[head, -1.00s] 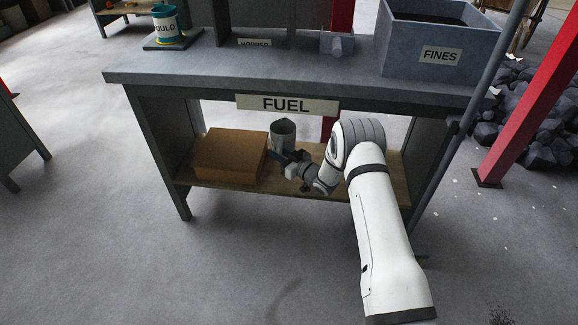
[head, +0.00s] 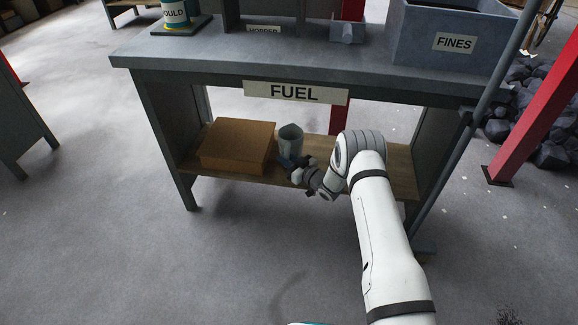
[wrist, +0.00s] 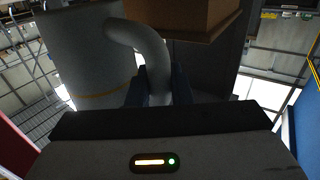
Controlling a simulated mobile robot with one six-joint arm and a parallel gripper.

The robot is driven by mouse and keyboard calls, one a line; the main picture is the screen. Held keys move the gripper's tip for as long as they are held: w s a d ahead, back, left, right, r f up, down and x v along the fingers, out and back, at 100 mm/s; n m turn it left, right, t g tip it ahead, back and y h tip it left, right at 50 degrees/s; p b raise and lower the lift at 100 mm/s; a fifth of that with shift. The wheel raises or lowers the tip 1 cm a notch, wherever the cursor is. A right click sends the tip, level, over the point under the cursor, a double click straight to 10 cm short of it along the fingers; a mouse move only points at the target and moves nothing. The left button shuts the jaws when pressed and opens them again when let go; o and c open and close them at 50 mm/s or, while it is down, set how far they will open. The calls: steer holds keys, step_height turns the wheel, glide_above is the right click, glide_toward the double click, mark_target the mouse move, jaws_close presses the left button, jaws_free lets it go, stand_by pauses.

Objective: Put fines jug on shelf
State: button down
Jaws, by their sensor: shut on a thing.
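The fines jug (head: 291,138) is a grey open-topped cup at the lower wooden shelf (head: 385,178) of the bench, under the FUEL sign. My gripper (head: 289,163) reaches in from the right and is shut on the jug's handle. In the wrist view the jug (wrist: 85,55) fills the upper left, and its curved handle (wrist: 150,45) runs down between the fingers (wrist: 157,85). The jug looks upright in the head view. I cannot tell whether its base touches the shelf.
A brown box (head: 237,145) stands on the shelf just left of the jug. The FUEL sign (head: 296,92) hangs from the bench top (head: 220,62) above. The shelf right of the jug is bare behind my arm. A blue-grey FINES bin (head: 440,35) stands on top.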

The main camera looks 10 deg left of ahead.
steer(key=shift+f, duration=1.15)
steer(key=shift+f+b, duration=0.25)
steer(key=shift+b, duration=0.2)
steer(key=c, duration=1.3)
jaws_free()
steer(key=shift+r, duration=0.1)
